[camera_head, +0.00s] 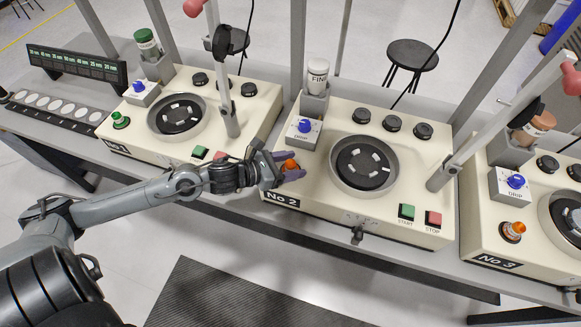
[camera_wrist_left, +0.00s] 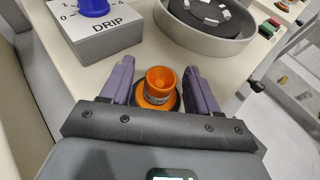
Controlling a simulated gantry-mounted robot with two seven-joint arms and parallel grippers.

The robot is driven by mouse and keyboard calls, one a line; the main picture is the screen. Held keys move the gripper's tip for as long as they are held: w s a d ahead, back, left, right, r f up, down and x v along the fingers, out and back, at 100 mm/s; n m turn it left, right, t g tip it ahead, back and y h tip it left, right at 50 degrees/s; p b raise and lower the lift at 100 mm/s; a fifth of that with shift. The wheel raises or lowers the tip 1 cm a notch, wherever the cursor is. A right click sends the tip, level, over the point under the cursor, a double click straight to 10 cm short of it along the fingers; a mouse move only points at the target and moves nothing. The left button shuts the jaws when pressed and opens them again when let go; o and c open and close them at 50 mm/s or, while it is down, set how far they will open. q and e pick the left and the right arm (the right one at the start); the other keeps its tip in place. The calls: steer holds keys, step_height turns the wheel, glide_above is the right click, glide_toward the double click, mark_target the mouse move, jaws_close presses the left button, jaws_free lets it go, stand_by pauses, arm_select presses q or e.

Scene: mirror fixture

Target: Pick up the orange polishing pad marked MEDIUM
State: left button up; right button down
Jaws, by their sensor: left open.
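The orange pad (camera_head: 291,165) sits on the near left corner of the No 2 machine. In the left wrist view the orange pad (camera_wrist_left: 159,84) stands upright on a dark round base; any marking on it is too small to read. My left gripper (camera_head: 289,168) is open, and in the left wrist view its purple fingers (camera_wrist_left: 160,82) stand on either side of the pad. Whether they touch it I cannot tell. Another orange pad (camera_head: 513,230) sits on the No 3 machine and a green one (camera_head: 121,119) on No 1. My right gripper is out of view.
The blue-knobbed DRIP box (camera_head: 302,136) stands just behind the pad, and also shows in the left wrist view (camera_wrist_left: 100,35). The round dish (camera_head: 365,165) lies to the right. A FINE bottle (camera_head: 317,75) stands in a grey holder behind. START (camera_head: 407,212) and STOP (camera_head: 433,218) buttons are at front right.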

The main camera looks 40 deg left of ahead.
arm_select(q)
steer(key=c, duration=1.1)
steer(key=shift+r, duration=0.15)
